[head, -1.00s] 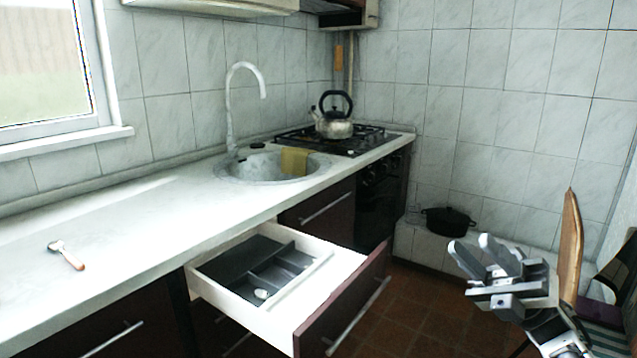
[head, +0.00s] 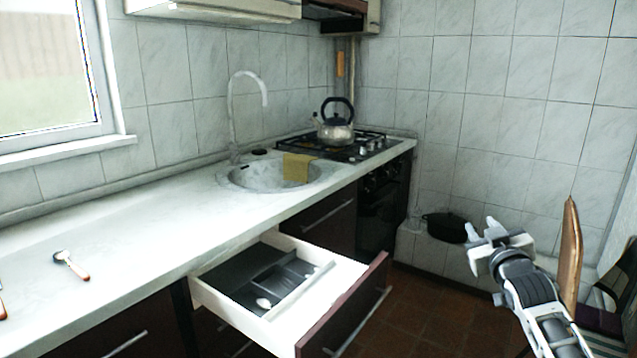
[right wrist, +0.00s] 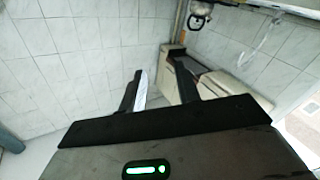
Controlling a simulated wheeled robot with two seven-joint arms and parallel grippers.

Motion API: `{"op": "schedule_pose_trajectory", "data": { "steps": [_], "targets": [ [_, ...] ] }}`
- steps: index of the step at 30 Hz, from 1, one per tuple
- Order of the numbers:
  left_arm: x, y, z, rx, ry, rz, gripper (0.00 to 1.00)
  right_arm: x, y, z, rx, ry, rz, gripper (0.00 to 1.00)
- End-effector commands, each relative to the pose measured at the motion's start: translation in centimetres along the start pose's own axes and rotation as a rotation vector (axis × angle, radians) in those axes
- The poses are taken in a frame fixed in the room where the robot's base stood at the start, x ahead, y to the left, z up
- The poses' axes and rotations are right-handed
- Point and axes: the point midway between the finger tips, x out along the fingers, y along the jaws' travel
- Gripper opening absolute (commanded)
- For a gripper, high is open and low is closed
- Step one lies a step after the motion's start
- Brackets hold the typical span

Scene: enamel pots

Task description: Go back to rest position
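My right gripper (head: 482,229) is raised at the right of the head view, in front of the tiled wall and clear of the counter. Its two fingers stand apart with nothing between them; they also show apart in the right wrist view (right wrist: 160,88). My left gripper is in neither view now. A drawer (head: 330,268) below the counter is pulled out. It holds a dark divided tray with a small pale spoon-like item (head: 263,303) in it. A utensil with a reddish-brown handle (head: 72,265) lies on the counter at the left.
The white counter (head: 130,235) runs along the left wall, mostly bare. A sink (head: 265,177) with a yellow cloth (head: 298,167) and a kettle (head: 336,132) on the stove are further back. A black pot (head: 447,228) sits low by the wall. A wooden board (head: 570,255) stands close beside my right arm.

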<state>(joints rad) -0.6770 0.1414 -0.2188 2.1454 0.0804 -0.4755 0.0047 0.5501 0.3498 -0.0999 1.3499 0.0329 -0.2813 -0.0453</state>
Motion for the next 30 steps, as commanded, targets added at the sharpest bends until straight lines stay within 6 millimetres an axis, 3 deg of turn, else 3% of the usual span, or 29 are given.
{"op": "schedule_pose_trajectory", "data": {
  "steps": [3,5,11,14,17,22,24,27,30],
  "targets": [
    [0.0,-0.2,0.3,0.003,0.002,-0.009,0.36,-0.3,-0.5,3.4,0.092,-0.181,-0.019,0.33],
    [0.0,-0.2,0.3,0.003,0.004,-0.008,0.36,-1.7,-2.5,5.2,0.095,-0.206,-0.049,0.33],
    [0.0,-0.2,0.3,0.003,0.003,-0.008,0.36,-6.9,-8.3,9.7,0.101,-0.258,-0.140,0.33],
    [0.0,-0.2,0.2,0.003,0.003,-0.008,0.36,-10.6,-11.5,12.0,0.115,-0.294,-0.195,0.33],
    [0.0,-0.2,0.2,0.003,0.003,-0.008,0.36,-15.7,-15.2,14.3,0.141,-0.339,-0.259,0.33],
    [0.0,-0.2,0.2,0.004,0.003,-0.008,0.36,-26.8,-20.8,16.9,0.222,-0.437,-0.368,0.33],
    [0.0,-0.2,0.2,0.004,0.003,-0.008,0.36,-31.1,-22.4,17.0,0.262,-0.477,-0.401,0.33],
    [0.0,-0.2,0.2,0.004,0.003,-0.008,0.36,-35.8,-23.6,16.6,0.311,-0.522,-0.429,0.33],
    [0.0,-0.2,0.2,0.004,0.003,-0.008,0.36,-38.7,-24.2,16.1,0.344,-0.553,-0.445,0.33]
  ]
}}
